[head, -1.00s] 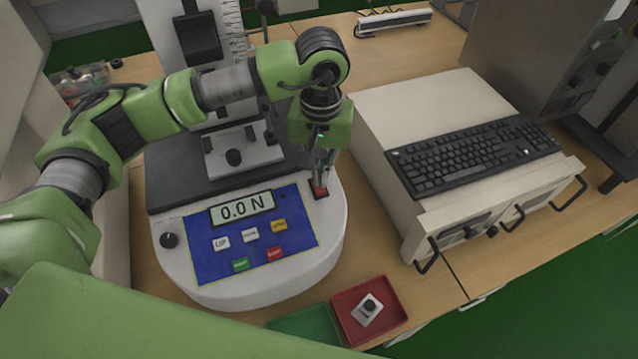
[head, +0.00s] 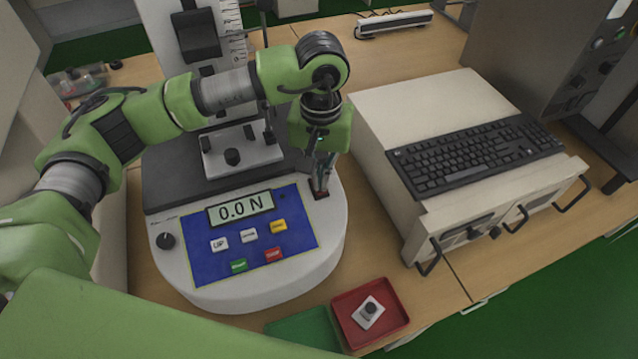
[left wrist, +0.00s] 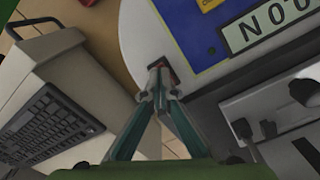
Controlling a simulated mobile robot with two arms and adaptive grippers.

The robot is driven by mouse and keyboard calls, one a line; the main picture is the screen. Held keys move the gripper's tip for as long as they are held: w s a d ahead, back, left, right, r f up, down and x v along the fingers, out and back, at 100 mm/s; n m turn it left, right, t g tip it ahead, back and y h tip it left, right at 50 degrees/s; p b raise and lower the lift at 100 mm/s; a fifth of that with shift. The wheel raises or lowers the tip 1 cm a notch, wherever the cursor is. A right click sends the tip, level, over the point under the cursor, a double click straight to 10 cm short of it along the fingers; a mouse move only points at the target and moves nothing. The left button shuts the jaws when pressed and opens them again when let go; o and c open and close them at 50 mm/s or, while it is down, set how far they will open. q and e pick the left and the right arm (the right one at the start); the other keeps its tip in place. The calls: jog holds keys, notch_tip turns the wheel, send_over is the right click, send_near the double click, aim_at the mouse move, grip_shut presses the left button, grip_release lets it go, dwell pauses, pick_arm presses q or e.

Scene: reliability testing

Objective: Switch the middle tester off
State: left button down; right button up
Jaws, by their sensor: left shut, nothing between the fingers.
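The middle tester (head: 170,262) has a white rounded base, a blue panel and a display (head: 241,208) reading "0.0 N". Its switch (head: 321,195) sits in a dark slot at the right of the base, mostly hidden by my fingers. My left gripper (head: 321,188) points down with its fingertips at that switch, seemingly touching it. In the left wrist view the shut fingertips (left wrist: 158,66) lie over the dark switch slot, with nothing between them. I cannot tell which way the switch is tilted. The display is still lit. My right gripper is in neither view.
A beige cabinet (head: 430,105) with a black keyboard (head: 475,155) stands close on the right. A red tray (head: 343,322) holding a small part and a green tray (head: 300,330) lie in front. A black knob (head: 166,241) is on the base's left.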

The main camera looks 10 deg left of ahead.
pick_arm(q)
jog(key=shift+f+b, duration=0.45)
jog(key=shift+f, duration=0.05)
jog(key=shift+r, duration=0.1)
jog(key=shift+r+p, duration=0.35)
jog(key=shift+r, duration=0.55)
jog(key=shift+r+p, duration=0.75)
jog(key=shift+r, duration=1.8)
